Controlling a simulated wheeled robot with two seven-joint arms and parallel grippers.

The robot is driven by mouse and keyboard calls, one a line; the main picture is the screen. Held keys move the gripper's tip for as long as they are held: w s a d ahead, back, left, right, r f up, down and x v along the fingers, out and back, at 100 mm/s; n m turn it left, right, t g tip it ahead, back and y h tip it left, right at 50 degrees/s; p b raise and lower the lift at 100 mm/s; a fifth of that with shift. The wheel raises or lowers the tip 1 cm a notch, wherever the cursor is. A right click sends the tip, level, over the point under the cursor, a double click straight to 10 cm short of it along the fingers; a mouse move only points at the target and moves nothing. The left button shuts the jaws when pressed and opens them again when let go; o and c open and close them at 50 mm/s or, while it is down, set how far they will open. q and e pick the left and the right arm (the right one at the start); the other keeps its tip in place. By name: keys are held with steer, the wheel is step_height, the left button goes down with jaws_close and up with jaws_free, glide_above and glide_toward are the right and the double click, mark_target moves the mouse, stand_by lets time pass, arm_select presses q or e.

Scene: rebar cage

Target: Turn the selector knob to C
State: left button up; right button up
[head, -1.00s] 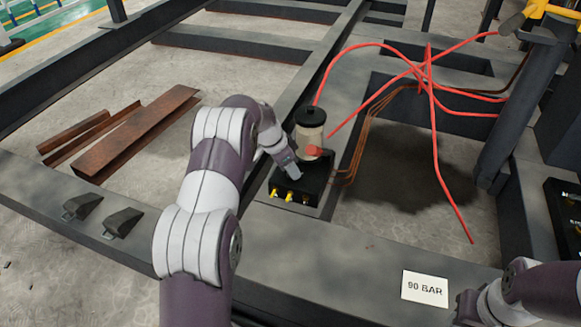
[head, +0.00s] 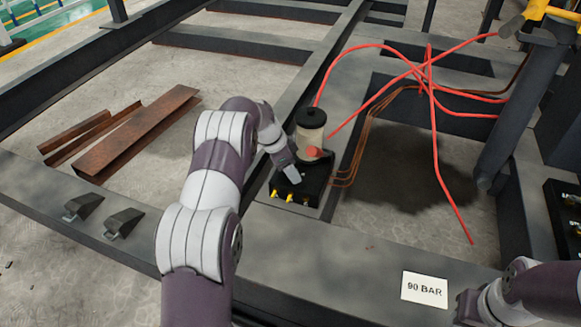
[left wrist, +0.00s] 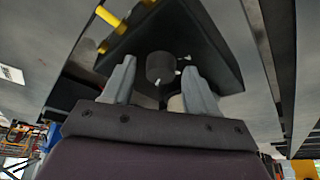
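The black selector box (head: 313,188) sits on the grey beam, with yellow fittings (head: 289,197) along its front edge. The left wrist view shows the box face (left wrist: 205,50) and a round dark knob (left wrist: 160,67) with a small pale mark near its edge. My left gripper (head: 290,174) is over the box; in the left wrist view its two fingers (left wrist: 160,85) stand apart, one each side of the knob, with gaps visible. No position letters can be read. In the head view the gripper covers the knob. My right gripper (head: 466,306) is barely in view at the lower right.
A clear canister with a black cap (head: 311,128) and red part (head: 314,153) stands right behind the box. Red hoses (head: 430,85) and copper pipes (head: 366,125) run to the right. A "90 BAR" card (head: 425,289) lies on the front beam.

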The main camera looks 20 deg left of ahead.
arm_select(q)
steer(key=shift+r, duration=0.1)
steer(key=p+v, duration=0.6)
steer(key=v, duration=0.6)
steer(key=shift+a+r+p, duration=0.15)
steer(key=shift+r+p, duration=0.1)
steer(key=shift+p, duration=0.1)
steer(key=shift+s, duration=0.1)
